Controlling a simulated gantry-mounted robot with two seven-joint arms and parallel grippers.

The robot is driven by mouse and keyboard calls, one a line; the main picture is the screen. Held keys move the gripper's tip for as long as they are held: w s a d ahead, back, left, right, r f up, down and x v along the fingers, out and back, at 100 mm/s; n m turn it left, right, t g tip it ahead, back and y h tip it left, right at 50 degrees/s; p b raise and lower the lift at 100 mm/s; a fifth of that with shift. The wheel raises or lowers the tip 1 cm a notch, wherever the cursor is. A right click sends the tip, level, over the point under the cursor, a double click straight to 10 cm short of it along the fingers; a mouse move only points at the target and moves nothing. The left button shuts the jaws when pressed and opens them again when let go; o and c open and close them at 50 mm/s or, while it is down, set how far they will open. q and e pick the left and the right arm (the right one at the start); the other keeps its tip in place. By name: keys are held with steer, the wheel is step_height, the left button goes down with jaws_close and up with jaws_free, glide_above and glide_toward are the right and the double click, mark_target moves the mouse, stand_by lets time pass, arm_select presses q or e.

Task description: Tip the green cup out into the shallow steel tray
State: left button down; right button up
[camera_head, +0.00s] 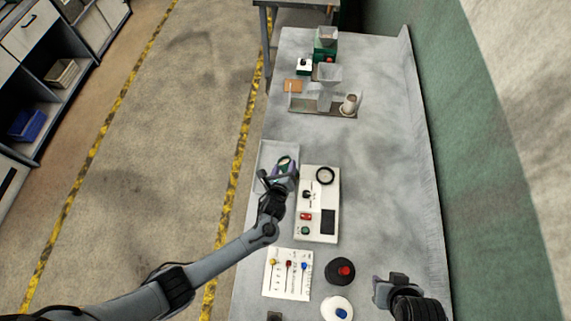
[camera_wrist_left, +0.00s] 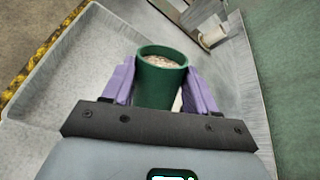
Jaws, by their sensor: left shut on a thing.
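The green cup (camera_wrist_left: 161,85) is between the purple fingers of my left gripper (camera_wrist_left: 160,88), which is shut on it. Pale grain shows inside the cup near its rim. The cup also shows in the head view (camera_head: 285,161), over the shallow steel tray (camera_head: 264,158). The tray's bare floor (camera_wrist_left: 80,72) shows beside the cup in the left wrist view. I cannot tell the cup's exact height above the floor or whether it is slightly tilted. My right gripper (camera_head: 391,287) is at the lower right, away from the tray; its jaw opening is unclear.
A white control box (camera_head: 330,222) stands right of the tray. Nearer are a card with coloured pins (camera_head: 289,283), a black round base with a red button (camera_head: 341,270) and a white one with a blue button (camera_head: 337,309). A hopper stand (camera_head: 327,101) stands farther back.

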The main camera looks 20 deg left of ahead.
mark_target(278, 164)
arm_select(q)
steer(key=a+n+g+h, duration=0.1)
steer(key=w+a+f+n+g+h, duration=0.1)
steer(key=a+n, duration=0.1)
steer(key=shift+w+f+g+h, duration=0.2)
steer(key=shift+w+g+h, duration=0.05)
steer(key=shift+g+h, duration=0.15)
steer(key=shift+w+a+r+n+g+h+p, duration=0.25)
steer(key=shift+n+g+h+p, duration=0.15)
steer(key=shift+n+h+p, duration=0.25)
steer(key=n+h, duration=0.1)
steer(key=a+n+g+h+b, duration=0.1)
steer(key=h, duration=0.1)
steer(key=w+a+r+n+g+h, duration=0.1)
steer(key=shift+h, duration=0.25)
